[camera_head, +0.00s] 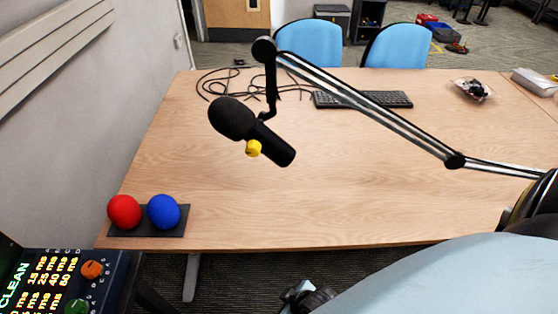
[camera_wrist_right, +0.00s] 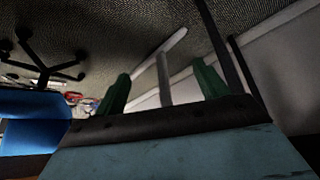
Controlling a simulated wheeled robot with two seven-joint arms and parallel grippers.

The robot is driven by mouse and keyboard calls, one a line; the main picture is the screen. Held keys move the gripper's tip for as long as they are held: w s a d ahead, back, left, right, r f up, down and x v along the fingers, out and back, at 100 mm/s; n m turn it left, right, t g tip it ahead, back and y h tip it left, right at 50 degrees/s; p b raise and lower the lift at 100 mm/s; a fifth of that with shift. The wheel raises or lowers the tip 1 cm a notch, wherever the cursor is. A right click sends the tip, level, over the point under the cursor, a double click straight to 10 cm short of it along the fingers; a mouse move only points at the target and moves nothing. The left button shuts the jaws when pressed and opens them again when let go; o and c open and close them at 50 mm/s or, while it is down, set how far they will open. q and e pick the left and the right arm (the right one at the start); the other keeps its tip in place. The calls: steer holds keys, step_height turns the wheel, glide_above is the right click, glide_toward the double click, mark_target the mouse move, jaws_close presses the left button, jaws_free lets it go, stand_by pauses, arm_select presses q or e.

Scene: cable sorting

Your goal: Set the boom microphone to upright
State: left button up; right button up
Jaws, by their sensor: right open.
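The boom microphone (camera_head: 250,130) hangs above the table from a jointed boom arm (camera_head: 365,103) that comes in from the right. It is black and lies tilted, with its round foam head up to the left and its narrow end down to the right. A yellow knob (camera_head: 254,148) sits on its underside. My right gripper (camera_wrist_right: 161,70) shows in the right wrist view, with its two green fingers apart and nothing clearly held between them. The microphone is not seen in that view. My left gripper is not in view.
The wooden table (camera_head: 360,210) has a red ball (camera_head: 124,212) and a blue ball (camera_head: 163,211) on a dark pad at its front left. A keyboard (camera_head: 380,99) and loose black cables (camera_head: 222,82) lie at the back. The table's middle is clear. A white wall stands left.

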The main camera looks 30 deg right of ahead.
steer(key=w+a+r+n+t+y, duration=0.15)
steer(key=w+r+t, duration=0.3)
steer(key=r, duration=0.45)
steer(key=w+a+r+n+t+b, duration=0.1)
steer(key=w+a+r+t, duration=0.15)
steer(key=w+r, duration=0.55)
steer(key=w+a+r+n+t+y, duration=0.1)
steer(key=w+r+t, duration=0.25)
steer(key=r, duration=0.75)
steer(key=m+g+h, duration=0.2)
steer(key=m+h, duration=0.6)
steer(key=h, duration=1.2)
glide_toward(278, 144)
step_height(278, 144, down, 4)
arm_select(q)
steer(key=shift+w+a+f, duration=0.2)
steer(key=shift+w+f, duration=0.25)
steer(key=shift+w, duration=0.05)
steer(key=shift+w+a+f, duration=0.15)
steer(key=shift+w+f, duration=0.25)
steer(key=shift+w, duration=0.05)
arm_select(e)
steer(key=shift+t, duration=0.25)
steer(key=x, duration=1.3)
steer(key=shift+w+a+r, duration=0.1)
steer(key=shift+w, duration=0.1)
steer(key=shift+c, duration=0.3)
